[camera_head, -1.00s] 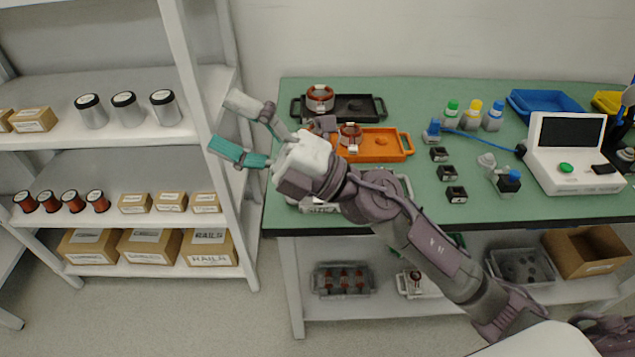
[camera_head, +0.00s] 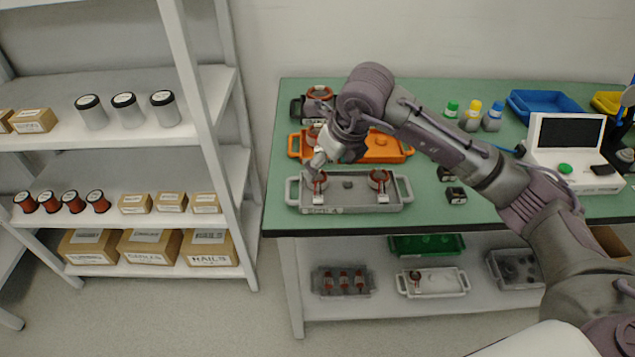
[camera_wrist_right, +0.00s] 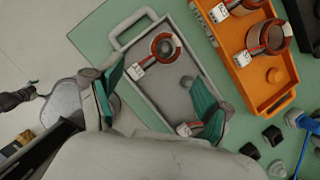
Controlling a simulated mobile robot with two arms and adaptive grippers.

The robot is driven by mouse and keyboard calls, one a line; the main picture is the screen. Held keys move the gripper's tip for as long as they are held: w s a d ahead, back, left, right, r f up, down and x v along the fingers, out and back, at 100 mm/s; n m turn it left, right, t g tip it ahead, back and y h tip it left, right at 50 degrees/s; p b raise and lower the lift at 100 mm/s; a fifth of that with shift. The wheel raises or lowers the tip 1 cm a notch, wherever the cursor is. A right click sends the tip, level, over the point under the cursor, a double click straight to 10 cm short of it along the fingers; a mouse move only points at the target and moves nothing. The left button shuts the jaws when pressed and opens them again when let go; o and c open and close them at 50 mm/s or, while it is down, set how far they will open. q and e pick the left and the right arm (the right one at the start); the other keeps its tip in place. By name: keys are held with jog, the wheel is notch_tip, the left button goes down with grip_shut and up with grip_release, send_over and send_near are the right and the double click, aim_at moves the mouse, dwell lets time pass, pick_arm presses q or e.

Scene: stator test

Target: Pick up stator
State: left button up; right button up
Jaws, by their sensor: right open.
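A grey tray (camera_head: 345,207) at the table's front left holds a left stator (camera_head: 316,183) and a right stator (camera_head: 379,181), copper-coloured rings with white tags. My right gripper (camera_head: 315,168) is directly above or at the left stator; contact is hard to tell from the head view. In the right wrist view the gripper (camera_wrist_right: 160,92) has its teal fingers wide apart with nothing between them. There the left stator (camera_wrist_right: 166,47) lies ahead of the fingers, and the right stator (camera_wrist_right: 190,128) is partly hidden by one finger.
An orange tray (camera_head: 397,148) with stators stands just behind the grey one, partly hidden by my arm; a black tray is behind that. Several small black blocks (camera_head: 456,195) and a white device (camera_head: 570,180) are to the right. A shelf rack (camera_head: 190,90) stands left.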

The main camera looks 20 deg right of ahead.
aim_at(319, 176)
jog(key=x, duration=0.2)
jog(key=shift+w+f, duration=0.15)
jog(key=shift+f, duration=0.1)
jog(key=x, duration=0.2)
jog(key=w+p+x, duration=0.1)
jog(key=x, duration=0.2)
jog(key=shift+d+r, duration=0.15)
jog(key=c, duration=1.3)
